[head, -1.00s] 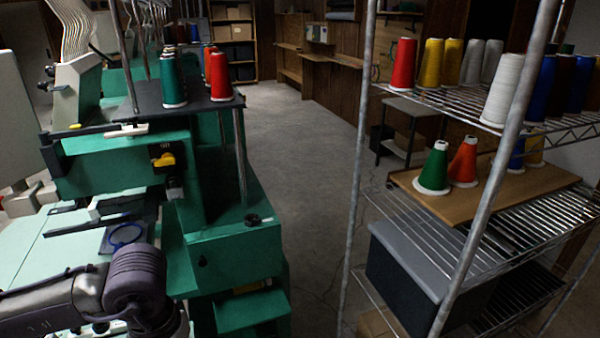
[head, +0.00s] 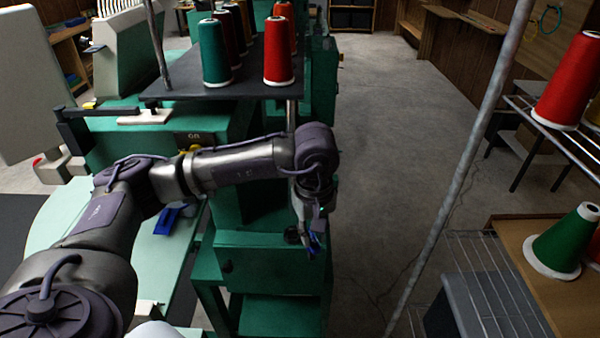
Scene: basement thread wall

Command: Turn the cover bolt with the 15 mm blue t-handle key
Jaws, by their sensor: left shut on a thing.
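My left arm reaches in from the left across the green machine. Its gripper (head: 316,222) points down beside the right front of the machine's lower green box (head: 258,258). My right gripper is not in view.
Thread cones, such as a red one (head: 278,52) and a teal one (head: 214,55), stand on the dark shelf (head: 180,87) above. A blue item (head: 170,218) lies on the pale table (head: 60,210). A wire rack with cones stands right, its post (head: 460,170) nearest. The aisle floor (head: 385,130) is clear.

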